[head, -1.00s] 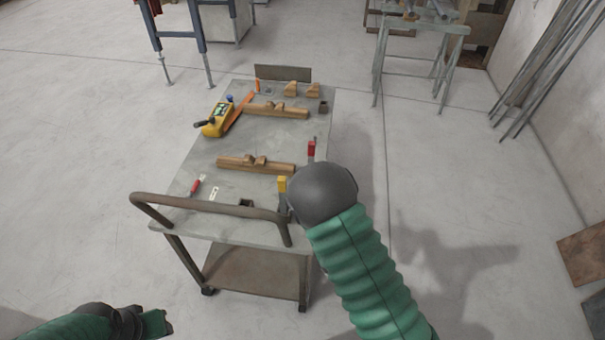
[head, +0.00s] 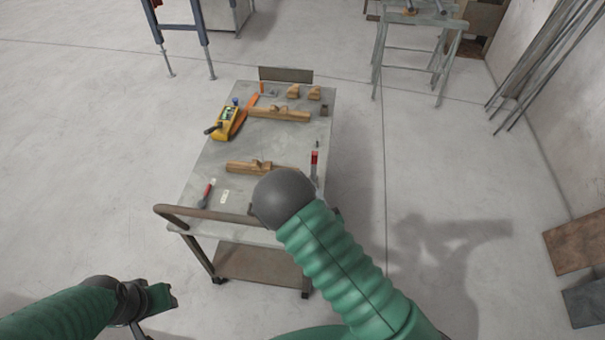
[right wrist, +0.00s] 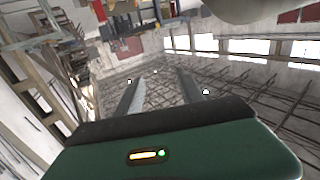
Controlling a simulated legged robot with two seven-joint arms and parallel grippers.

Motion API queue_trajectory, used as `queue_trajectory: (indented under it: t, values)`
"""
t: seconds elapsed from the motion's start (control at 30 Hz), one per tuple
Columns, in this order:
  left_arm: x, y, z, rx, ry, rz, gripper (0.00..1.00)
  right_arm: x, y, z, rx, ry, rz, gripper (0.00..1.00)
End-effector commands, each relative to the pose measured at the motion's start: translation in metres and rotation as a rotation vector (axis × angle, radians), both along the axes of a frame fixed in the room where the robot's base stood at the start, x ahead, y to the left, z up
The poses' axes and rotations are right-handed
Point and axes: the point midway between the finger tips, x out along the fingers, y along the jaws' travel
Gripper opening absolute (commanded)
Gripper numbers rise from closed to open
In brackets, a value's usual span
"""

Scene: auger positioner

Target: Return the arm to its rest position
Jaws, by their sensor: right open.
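My right arm (head: 345,270) shows in the head view as a green ribbed sleeve with a dark rounded joint, in front of the cart's near right corner. Its gripper is outside the head view. In the right wrist view my right gripper (right wrist: 160,92) has two thin fingers standing apart with nothing between them; behind them are a lattice structure and bright windows. My left arm enters at the lower left of the head view, ending in a dark joint and a green end part, my left gripper (head: 163,298). Its fingers cannot be made out.
A metal cart (head: 205,165) with a bent handle (head: 190,214) stands ahead. On it are wooden blocks (head: 280,114), a yellow device (head: 227,122) and red-handled tools (head: 314,160). A trestle (head: 415,50) stands behind. Floor to the left is clear.

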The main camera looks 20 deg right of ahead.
Motion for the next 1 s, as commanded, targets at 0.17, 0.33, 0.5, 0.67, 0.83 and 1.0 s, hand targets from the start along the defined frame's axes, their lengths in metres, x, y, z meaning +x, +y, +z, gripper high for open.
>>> queue_trajectory:
  t: [0.17, 0.33, 0.5, 0.67, 0.83, 1.0]
  values:
    - [0.000, 0.000, 0.016, 0.000, 0.001, 0.000, 0.36, 0.000, 0.000, 0.015, 0.000, 0.001, 0.000, 0.45]
    - [0.000, 0.000, 0.014, 0.000, 0.001, 0.000, 0.36, 0.000, 0.000, 0.014, -0.001, 0.000, -0.001, 0.45]
    - [0.000, 0.000, 0.014, 0.000, 0.001, 0.000, 0.36, 0.000, 0.000, 0.014, -0.001, 0.000, 0.000, 0.45]
    - [0.000, 0.000, 0.014, 0.000, 0.001, 0.000, 0.36, 0.000, 0.000, 0.014, -0.001, 0.000, -0.001, 0.45]
    - [0.000, 0.000, 0.013, 0.000, 0.001, 0.000, 0.36, 0.009, -0.010, 0.007, 0.030, 0.089, -0.059, 0.45]
    - [0.000, 0.000, 0.011, 0.000, 0.001, 0.000, 0.36, 0.011, -0.021, -0.018, 0.114, 0.420, -0.160, 0.45]
